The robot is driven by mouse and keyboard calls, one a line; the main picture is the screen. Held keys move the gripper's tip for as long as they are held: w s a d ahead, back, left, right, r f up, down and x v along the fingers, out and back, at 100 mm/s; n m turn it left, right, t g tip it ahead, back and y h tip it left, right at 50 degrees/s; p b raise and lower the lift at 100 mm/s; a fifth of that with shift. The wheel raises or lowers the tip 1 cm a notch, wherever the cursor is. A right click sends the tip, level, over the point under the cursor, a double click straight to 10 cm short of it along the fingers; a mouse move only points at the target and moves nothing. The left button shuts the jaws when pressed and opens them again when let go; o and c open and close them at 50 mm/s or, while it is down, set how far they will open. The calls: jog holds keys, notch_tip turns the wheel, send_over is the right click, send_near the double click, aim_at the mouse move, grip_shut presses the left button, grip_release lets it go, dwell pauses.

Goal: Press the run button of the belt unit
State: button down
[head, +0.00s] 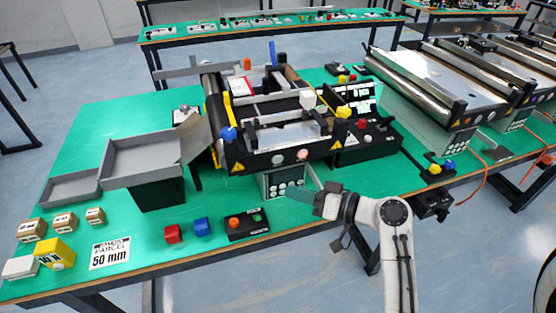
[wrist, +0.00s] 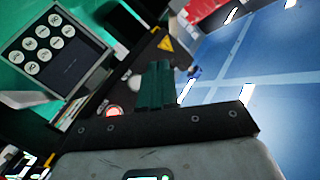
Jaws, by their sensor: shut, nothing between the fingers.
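The belt unit (head: 275,160) stands in the middle of the green table, a dark-framed mini conveyor. Its front side carries a white round button (head: 277,159) and a pinkish one (head: 303,154). Below hangs a grey panel with several round keys (head: 284,186); the panel also shows in the wrist view (wrist: 57,52), upper left. I cannot read which one is the run button. My gripper (head: 292,192) is shut and empty, in front of the unit by the panel. Its dark green fingers (wrist: 156,85) point toward the unit's dark side in the wrist view. Contact cannot be told.
A grey tray (head: 150,163) stands left of the unit. A control box (head: 365,143) and another conveyor (head: 435,80) stand right.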

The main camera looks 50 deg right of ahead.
aim_at(278, 159)
jog(key=w+d, duration=0.4)
jog(key=w, duration=0.2)
jog(key=shift+w+b, duration=0.15)
jog(key=shift+b, duration=0.25)
jog(key=shift+w+d, duration=0.1)
jog(key=shift+d, duration=0.05)
dwell(1.7)
jog(key=shift+w+d, duration=0.2)
jog(key=shift+w, duration=0.05)
